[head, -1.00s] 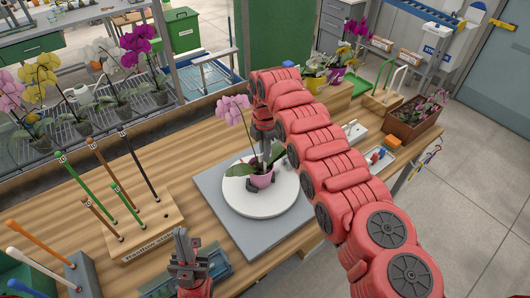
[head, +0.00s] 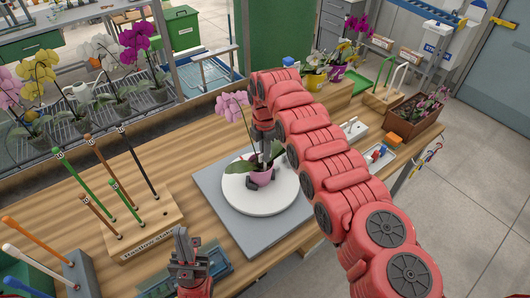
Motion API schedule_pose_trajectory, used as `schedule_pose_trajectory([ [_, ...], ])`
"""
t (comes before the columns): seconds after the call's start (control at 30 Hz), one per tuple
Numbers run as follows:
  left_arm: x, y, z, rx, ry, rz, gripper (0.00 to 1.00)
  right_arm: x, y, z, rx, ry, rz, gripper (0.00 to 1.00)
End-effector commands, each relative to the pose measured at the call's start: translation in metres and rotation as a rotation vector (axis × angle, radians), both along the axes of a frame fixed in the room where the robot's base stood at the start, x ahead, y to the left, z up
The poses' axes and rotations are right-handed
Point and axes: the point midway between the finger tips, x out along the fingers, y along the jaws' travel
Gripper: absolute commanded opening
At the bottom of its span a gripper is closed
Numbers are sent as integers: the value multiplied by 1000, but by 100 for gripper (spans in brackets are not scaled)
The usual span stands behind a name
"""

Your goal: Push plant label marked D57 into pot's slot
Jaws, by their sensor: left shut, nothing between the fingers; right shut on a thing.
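A small pink pot (head: 262,178) holds a pink-flowered orchid (head: 233,105) with green leaves. It stands upright on a round white turntable (head: 260,204) on a grey board. My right gripper (head: 265,153) points down directly over the pot, among the leaves. It is shut on a thin thing, seemingly the plant label, which the fingers and leaves hide; I cannot read a mark or see the slot. My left gripper (head: 182,242) is shut and empty at the bottom of the view, left of the grey board and apart from the pot.
A wooden stake stand (head: 145,240) with several coloured stakes is at the left. A blue-grey tray (head: 212,265) lies by my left gripper. Potted orchids stand on a rack (head: 60,130) behind. A brown planter (head: 415,125) is at the right. Bare wood lies left of the board.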

Motion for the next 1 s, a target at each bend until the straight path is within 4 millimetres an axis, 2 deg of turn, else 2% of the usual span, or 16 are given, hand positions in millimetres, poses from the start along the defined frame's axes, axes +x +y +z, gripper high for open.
schedule_pose_trajectory([
  [0.17, 0, 0, -4, 0, 0, 0, 0, 0, 0, -5, 0, 0, 0, 0],
  [0.2, 0, 0, -4, 0, 0, 0, 0, 0, 0, -6, 0, 0, 0, 10],
  [0.4, 0, 0, -3, 0, 0, 0, 0, 0, 0, -5, 0, 0, 0, 43],
  [0.77, 0, 0, -3, 0, 0, 0, 0, 0, 0, -2, 0, 0, 0, 43],
  [0.87, 0, 0, -2, 0, 0, 0, 0, 1, 0, 5, 0, -1, 0, 43],
  [1.0, 0, 0, 0, 0, 0, 0, 0, 2, 0, 27, 0, -7, -1, 43],
])
